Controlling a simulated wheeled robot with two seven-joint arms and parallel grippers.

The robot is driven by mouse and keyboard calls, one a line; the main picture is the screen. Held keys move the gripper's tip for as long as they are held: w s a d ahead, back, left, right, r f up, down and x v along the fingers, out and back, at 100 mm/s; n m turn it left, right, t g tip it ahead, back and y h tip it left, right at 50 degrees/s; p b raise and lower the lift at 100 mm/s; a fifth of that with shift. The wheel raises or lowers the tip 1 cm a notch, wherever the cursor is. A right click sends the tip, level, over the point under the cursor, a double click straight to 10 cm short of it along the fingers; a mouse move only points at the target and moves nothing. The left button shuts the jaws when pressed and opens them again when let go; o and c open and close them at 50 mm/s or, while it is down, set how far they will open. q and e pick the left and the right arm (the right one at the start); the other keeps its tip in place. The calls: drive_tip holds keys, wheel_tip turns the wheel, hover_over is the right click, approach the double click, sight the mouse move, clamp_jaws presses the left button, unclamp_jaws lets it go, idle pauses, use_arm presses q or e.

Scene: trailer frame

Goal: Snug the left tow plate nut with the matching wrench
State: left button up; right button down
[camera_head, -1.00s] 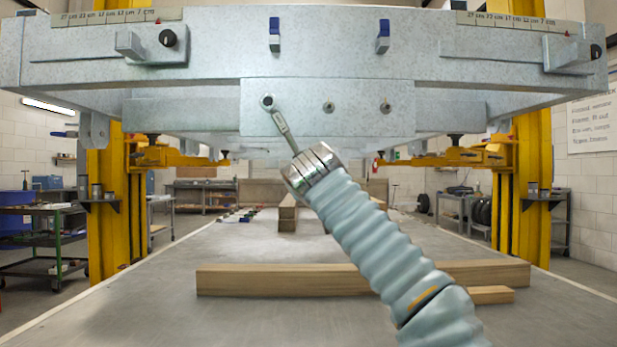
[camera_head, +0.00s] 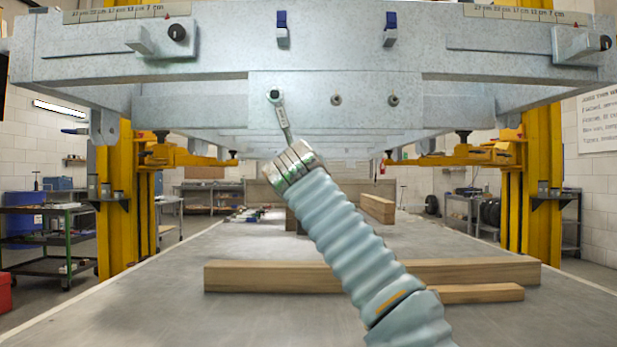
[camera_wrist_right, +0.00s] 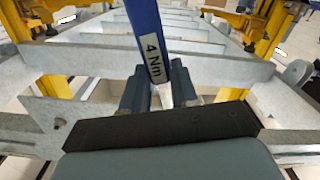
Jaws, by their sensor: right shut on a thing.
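The tow plate (camera_head: 365,125) is a pale metal plate on the front face of the trailer frame, with three nuts or bolts in a row. The ring end of the wrench (camera_head: 283,120) sits over the left one and hides the nut. The wrench hangs down and slightly right. My right gripper (camera_wrist_right: 160,95) is shut on the wrench, whose blue part (camera_wrist_right: 147,32) carries a "4 Nm" label in the right wrist view. In the head view my sleeved right arm comes up from below and hides most of the gripper. My left gripper is not in view.
The middle nut (camera_head: 336,100) and right nut (camera_head: 393,100) are uncovered. Blue-topped tabs (camera_head: 282,28) stand above the plate. Yellow lift posts (camera_head: 115,205) flank the frame. A long wooden beam (camera_head: 270,276) lies on the grey surface below.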

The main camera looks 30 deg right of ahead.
drive_tip(key=shift+w+a+f+m, duration=0.2)
drive_tip(key=shift+w+a+m, duration=0.15)
drive_tip(key=shift+a, duration=0.45)
drive_tip(key=shift+w, duration=0.1)
drive_tip(key=shift+s+d+r+n+p, duration=0.15)
drive_tip(key=shift+s+d+r+n, duration=0.15)
drive_tip(key=shift+d+n, duration=0.2)
drive_tip(key=shift+s+d+r+n+p, duration=0.15)
drive_tip(key=shift+s+d+n, duration=0.2)
drive_tip(key=shift+d, duration=0.15)
drive_tip(key=c, duration=1.6)
unclamp_jaws()
drive_tip(key=shift+d, duration=0.1)
clamp_jaws()
drive_tip(key=shift+s, duration=0.2)
drive_tip(key=shift+s+a+b, duration=0.2)
drive_tip(key=shift+a+b, duration=0.05)
drive_tip(key=shift+b, duration=0.1)
